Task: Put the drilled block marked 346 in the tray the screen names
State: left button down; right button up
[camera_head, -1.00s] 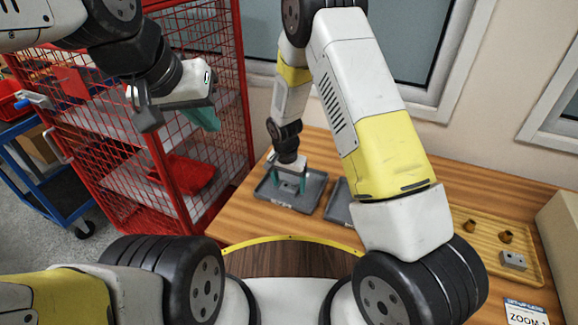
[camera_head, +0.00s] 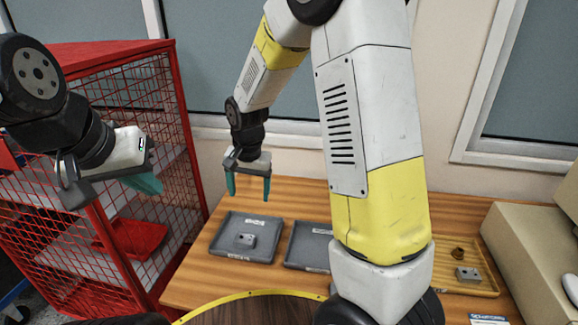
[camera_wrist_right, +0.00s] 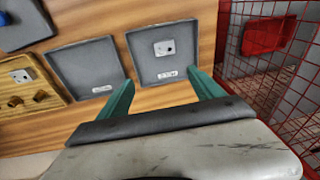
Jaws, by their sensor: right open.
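A small grey drilled block (camera_head: 246,240) lies in the left grey tray (camera_head: 262,252). The right wrist view also shows this block (camera_wrist_right: 163,48) inside that tray (camera_wrist_right: 150,76), clear of the walls. Its number is too small to read. My right gripper (camera_head: 248,190) is open and empty above the tray, apart from the block; its teal fingers also show in the right wrist view (camera_wrist_right: 163,88). A second grey tray (camera_head: 300,252) stands beside it, partly hidden by my right arm. My left gripper (camera_head: 150,184) hangs at the left before the red cage; its finger gap is unclear.
A wooden tray (camera_head: 487,291) at the right holds another grey block (camera_head: 468,274) and brass-coloured parts (camera_head: 457,253). A red mesh cage (camera_head: 120,150) stands left of the table. A beige machine (camera_head: 530,240) stands at the far right. Label lettering and the screen are unreadable.

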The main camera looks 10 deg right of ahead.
jog(key=s+d+r+n+t+y, duration=0.1)
jog(key=s+d+r, duration=0.3)
jog(key=r, duration=0.2)
jog(key=s+d+r+n+t, duration=0.1)
jog(key=s+d+r, duration=0.25)
jog(key=r, duration=0.35)
jog(key=s+d+r+n+t, duration=0.1)
jog(key=s+d+r, duration=0.1)
jog(key=s, duration=0.4)
jog(key=s+d+r+n+t, duration=0.1)
jog(key=s+d+r, duration=0.1)
jog(key=s, duration=0.4)
jog(key=shift+s+r+y, duration=0.25)
jog(key=shift+r+y, duration=0.05)
jog(key=shift+r, duration=0.5)
jog(key=shift+d, duration=0.1)
